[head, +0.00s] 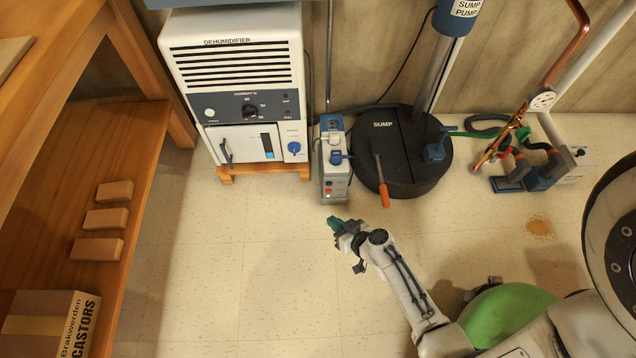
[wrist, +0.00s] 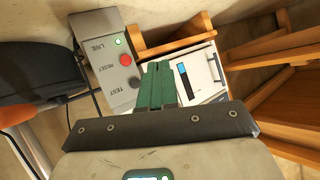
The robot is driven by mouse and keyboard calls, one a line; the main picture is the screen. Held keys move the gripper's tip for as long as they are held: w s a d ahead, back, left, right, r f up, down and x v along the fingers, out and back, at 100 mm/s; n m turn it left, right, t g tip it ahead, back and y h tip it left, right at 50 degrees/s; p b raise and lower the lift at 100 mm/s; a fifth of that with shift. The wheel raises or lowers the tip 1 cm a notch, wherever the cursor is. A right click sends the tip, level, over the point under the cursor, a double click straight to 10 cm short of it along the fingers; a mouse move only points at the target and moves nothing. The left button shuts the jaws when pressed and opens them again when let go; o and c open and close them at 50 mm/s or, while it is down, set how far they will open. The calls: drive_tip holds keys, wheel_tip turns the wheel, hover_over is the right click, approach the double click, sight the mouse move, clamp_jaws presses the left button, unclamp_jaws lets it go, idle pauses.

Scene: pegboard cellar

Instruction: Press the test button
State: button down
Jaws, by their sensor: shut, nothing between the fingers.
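The test button (wrist: 134,82) is a small dark button beside the word TEST on a grey box (wrist: 108,62). A red reset button (wrist: 125,59) and a lit green LIVE light (wrist: 118,42) share that face. In the head view the grey box (head: 334,172) stands on the floor, its button face towards me. My gripper (head: 335,222) is shut and empty, just in front of the box, with a gap showing. In the wrist view its green fingertips (wrist: 158,68) appear just right of the test button; the exact distance is unclear.
A white dehumidifier (head: 237,90) on a wooden stand is left of the box. The black sump lid (head: 405,165), with an orange-handled screwdriver (head: 382,185), is close on the right. Wooden shelving (head: 130,150) lines the left.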

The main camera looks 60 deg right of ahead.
sight(329, 184)
drive_tip(key=shift+w, duration=0.1)
drive_tip(key=w+d, duration=0.5)
drive_tip(key=d, duration=0.2)
drive_tip(key=shift+p, duration=0.35)
drive_tip(key=shift+w+d, duration=0.1)
drive_tip(key=shift+w, duration=0.15)
idle(1.9)
drive_tip(key=shift+w+d, duration=0.15)
drive_tip(key=shift+d, duration=0.05)
drive_tip(key=shift+w+d+b, duration=0.25)
drive_tip(key=shift+d+b, duration=0.05)
drive_tip(key=shift+b, duration=0.15)
idle(0.9)
drive_tip(key=shift+s+a, duration=0.5)
drive_tip(key=shift+a, duration=0.1)
